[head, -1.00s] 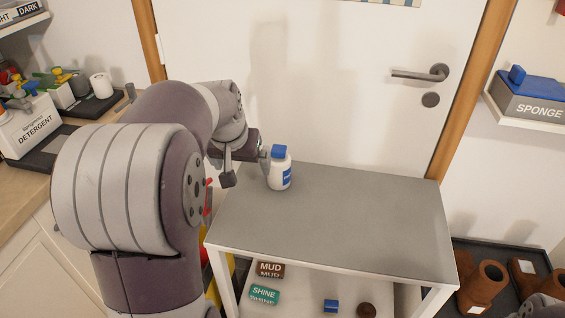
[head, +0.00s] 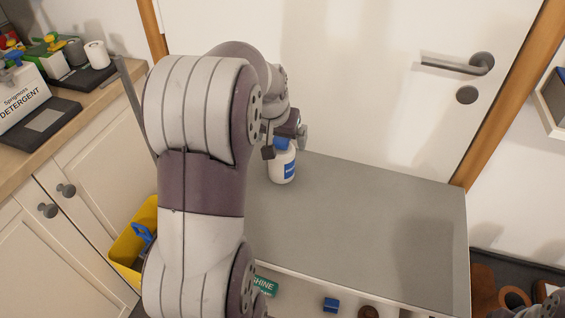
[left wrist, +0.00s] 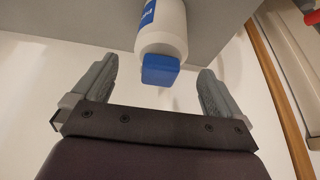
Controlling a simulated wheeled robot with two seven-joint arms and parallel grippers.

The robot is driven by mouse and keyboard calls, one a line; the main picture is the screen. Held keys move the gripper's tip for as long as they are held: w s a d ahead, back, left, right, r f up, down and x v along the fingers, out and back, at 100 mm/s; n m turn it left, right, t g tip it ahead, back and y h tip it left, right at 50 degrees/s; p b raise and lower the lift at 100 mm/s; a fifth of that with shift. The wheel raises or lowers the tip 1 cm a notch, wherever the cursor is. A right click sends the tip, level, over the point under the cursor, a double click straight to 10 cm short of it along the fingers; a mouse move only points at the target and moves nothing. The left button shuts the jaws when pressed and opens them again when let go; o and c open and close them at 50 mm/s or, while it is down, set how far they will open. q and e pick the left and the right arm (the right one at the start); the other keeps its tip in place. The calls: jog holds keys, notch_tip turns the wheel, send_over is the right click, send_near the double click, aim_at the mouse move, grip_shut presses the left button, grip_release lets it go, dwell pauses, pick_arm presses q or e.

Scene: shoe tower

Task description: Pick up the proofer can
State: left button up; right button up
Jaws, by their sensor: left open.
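The proofer can (head: 283,167) is a white bottle with a blue cap and a blue label. It stands upright at the back left of the grey table top. My left gripper (head: 287,137) is at the can's top in the head view, partly hiding the cap. In the left wrist view the can (left wrist: 163,40) shows with its blue cap between the two spread fingers of my left gripper (left wrist: 157,88). The fingers are open, with gaps on both sides of the cap. The can's far end is cut off in that view.
The grey table top (head: 350,215) is otherwise clear. Its lower shelf holds a teal SHINE block (head: 264,285), a blue block (head: 330,305) and a brown round thing (head: 368,312). A white door (head: 380,100) stands behind. A yellow bin (head: 132,240) stands at left.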

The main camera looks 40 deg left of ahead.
aim_at(281, 169)
pick_arm(q)
jog(key=x, duration=0.4)
jog(key=shift+w+f+b, duration=0.1)
jog(key=shift+w+b, duration=0.1)
jog(key=shift+b, duration=0.15)
jog(key=c, duration=1.8)
